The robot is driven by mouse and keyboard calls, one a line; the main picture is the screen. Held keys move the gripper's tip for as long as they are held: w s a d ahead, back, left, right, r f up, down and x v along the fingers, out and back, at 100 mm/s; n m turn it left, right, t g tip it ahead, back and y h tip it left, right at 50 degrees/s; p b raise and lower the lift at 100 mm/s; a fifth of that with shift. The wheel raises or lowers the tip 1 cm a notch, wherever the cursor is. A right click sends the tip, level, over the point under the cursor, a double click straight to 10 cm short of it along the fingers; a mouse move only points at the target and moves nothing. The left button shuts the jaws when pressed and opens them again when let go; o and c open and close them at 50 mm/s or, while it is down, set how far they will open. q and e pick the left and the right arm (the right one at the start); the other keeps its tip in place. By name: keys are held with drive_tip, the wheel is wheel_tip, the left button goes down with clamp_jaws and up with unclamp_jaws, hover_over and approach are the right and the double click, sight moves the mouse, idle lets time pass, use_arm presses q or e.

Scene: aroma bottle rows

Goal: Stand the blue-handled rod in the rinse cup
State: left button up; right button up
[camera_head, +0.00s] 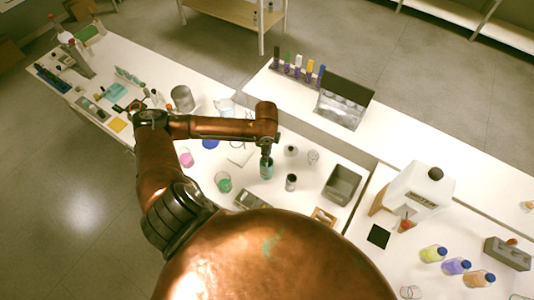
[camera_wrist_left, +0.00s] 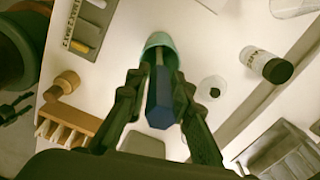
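The blue-handled rod (camera_wrist_left: 161,103) shows in the left wrist view, its blue handle toward the camera and its thin shaft running into the teal cup (camera_wrist_left: 160,41). The teal cup also shows in the head view (camera_head: 266,172), upright on the white table. My left gripper (camera_wrist_left: 158,76) points down over the cup, one finger on each side of the handle. A gap shows beside the handle on the left, so the fingers look open around it. In the head view my left gripper (camera_head: 266,152) is just above the cup. The shaft's lower end is hidden. My right gripper is out of view.
A dark-capped jar (camera_wrist_left: 268,66) and a small white round piece (camera_wrist_left: 211,88) stand close to the right of the cup. A grey bin (camera_head: 342,184) stands farther right. A green-filled beaker (camera_head: 223,182) stands to the left.

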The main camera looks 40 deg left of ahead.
use_arm(q)
drive_tip(key=o, duration=0.3)
drive_tip(key=shift+o, duration=0.2)
drive_tip(key=shift+r, duration=0.15)
wheel_tip(320, 180, up, 12)
drive_tip(key=shift+f, duration=0.15)
idle(1.0)
